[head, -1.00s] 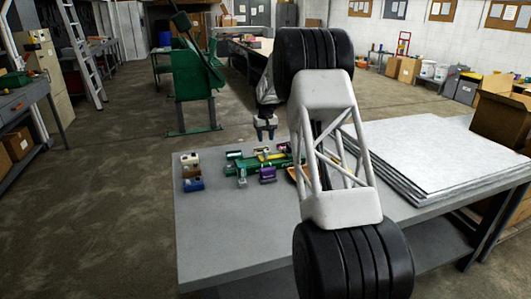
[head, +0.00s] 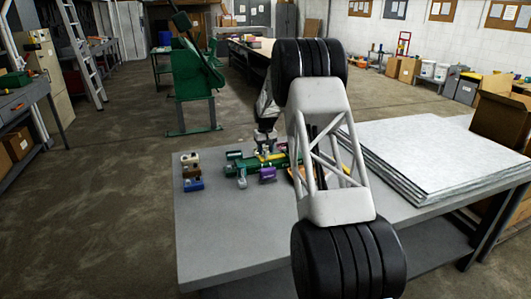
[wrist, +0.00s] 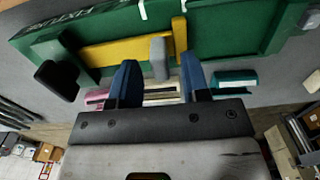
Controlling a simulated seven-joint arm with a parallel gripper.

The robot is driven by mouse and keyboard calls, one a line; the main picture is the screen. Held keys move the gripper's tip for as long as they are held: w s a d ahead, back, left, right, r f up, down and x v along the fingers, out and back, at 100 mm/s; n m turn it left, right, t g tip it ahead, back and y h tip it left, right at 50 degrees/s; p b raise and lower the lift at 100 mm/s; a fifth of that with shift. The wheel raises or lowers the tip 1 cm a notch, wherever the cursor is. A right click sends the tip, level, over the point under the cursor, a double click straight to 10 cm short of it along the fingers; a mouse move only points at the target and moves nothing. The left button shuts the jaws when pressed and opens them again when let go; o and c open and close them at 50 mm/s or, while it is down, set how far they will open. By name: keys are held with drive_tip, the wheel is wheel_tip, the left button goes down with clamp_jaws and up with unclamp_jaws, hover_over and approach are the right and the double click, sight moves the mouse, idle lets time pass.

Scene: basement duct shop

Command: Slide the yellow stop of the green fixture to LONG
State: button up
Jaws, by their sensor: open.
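The green fixture (head: 240,166) lies on the grey table, partly hidden by my arm. In the wrist view, the fixture (wrist: 235,30) fills the top. A long yellow bar (wrist: 115,52) lies along it, with an upright yellow tab (wrist: 179,35) near its right end. A grey block (wrist: 159,58) stands just left of the tab. I cannot tell how these parts join. The yellow also shows in the head view (head: 272,157). My gripper (wrist: 158,72) is open; its blue fingertips are either side of the grey block's lower end. Contact is unclear. No LONG mark is readable.
A purple block (head: 267,174) sits at the fixture's near side. Small cream, brown and blue blocks (head: 193,184) stand to the left. Stacked pale sheets (head: 440,155) cover the table's right. The table's front left (head: 225,235) is clear.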

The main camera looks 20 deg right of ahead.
drive_tip(key=shift+f, duration=0.65)
clamp_jaws()
